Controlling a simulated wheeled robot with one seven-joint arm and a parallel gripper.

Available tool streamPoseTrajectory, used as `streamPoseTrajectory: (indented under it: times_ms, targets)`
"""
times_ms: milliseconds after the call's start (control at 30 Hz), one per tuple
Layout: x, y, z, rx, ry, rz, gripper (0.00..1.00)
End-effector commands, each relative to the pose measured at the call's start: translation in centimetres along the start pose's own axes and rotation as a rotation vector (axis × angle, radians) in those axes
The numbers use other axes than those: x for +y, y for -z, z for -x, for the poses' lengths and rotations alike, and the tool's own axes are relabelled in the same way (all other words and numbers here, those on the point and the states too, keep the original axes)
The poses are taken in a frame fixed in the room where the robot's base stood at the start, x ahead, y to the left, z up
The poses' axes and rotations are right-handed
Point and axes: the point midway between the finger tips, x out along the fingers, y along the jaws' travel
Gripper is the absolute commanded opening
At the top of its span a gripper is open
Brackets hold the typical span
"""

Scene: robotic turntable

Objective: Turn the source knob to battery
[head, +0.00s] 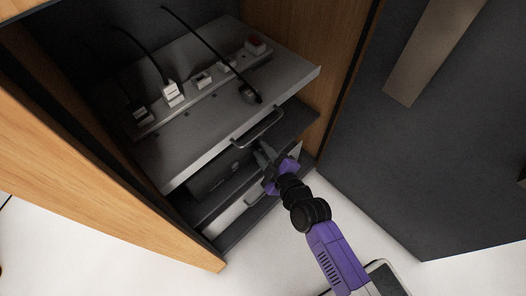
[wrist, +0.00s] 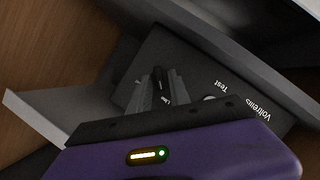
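My gripper (head: 266,158) reaches into the cabinet below the pulled-out shelf, at the right end of a dark device front. In the wrist view my gripper's two grey fingers (wrist: 161,86) stand apart. A small dark knob (wrist: 158,76) shows between their tips, with some gap visible; I cannot tell if either finger touches it. The dark panel (wrist: 205,72) carries white lettering, "Line" by the knob, then "Test" and "Voltrems", turned around in this view. A battery mark is not readable, and the fingers hide part of the panel around the knob.
The pulled-out grey shelf (head: 170,150) with a handle (head: 258,128) overhangs the device. On it lies a power strip (head: 203,92) with plugs and cables. A white lower drawer (head: 225,218) is below. Wooden cabinet side (head: 100,190) at left; dark door (head: 440,130) at right.

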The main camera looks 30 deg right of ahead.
Motion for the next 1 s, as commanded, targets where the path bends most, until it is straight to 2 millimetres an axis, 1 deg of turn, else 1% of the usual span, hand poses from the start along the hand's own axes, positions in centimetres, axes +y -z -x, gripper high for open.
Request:
streamPoseTrajectory:
  times_ms: [33, 100, 367, 567, 767, 1000]
  targets:
    - [0.00, 0.00, 0.01, 0.000, 0.000, 0.000, 0.11]
    - [0.00, 0.00, 0.02, 0.000, 0.000, 0.000, 0.00]
    - [0.00, 0.00, 0.02, 0.000, 0.001, -0.003, 0.00]
    - [0.06, 0.00, 0.02, 0.001, 0.017, -0.042, 0.00]
    - [0.13, -0.01, -0.01, 0.002, 0.062, -0.147, 0.00]
    - [0.30, -0.09, -0.07, 0.003, 0.144, -0.344, 0.00]
